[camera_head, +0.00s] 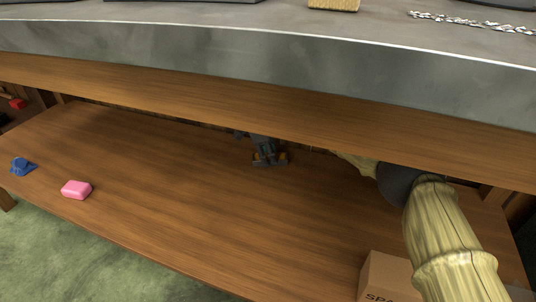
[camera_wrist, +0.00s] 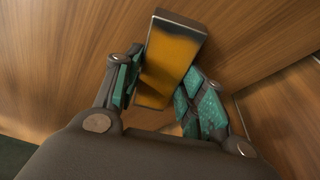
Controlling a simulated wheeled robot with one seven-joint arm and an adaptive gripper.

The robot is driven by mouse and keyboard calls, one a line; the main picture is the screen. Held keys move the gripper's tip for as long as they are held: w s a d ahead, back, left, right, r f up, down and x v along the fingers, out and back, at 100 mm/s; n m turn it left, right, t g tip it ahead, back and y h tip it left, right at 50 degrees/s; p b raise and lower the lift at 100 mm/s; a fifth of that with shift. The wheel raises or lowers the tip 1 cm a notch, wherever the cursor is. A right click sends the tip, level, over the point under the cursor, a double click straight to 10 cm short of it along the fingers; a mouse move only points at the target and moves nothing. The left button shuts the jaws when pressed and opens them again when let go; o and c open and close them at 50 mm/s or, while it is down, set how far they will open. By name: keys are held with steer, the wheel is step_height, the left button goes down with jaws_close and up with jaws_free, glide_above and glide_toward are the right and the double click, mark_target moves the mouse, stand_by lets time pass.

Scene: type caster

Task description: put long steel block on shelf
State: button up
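In the wrist view, the steel block (camera_wrist: 169,66) is a long, shiny bar with an orange-brown reflection on its face. It stands slightly tilted between the teal pads of my gripper (camera_wrist: 162,98). Both pads appear to touch its sides, with its far end sticking out past them. Wood surfaces lie beyond it. In the head view, my arm reaches in under the workbench from the right, over the wooden lower shelf (camera_head: 180,210). The wooden front board hides part of it. I cannot make out the block there.
A pink block (camera_head: 76,189), a blue cap-like thing (camera_head: 22,166) and a cardboard box (camera_head: 388,277) are on the shelf. The middle is clear.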

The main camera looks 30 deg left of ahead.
steer(key=o, duration=0.5)
steer(key=shift+c, duration=0.2)
step_height(320, 180, up, 10)
stand_by(0.4)
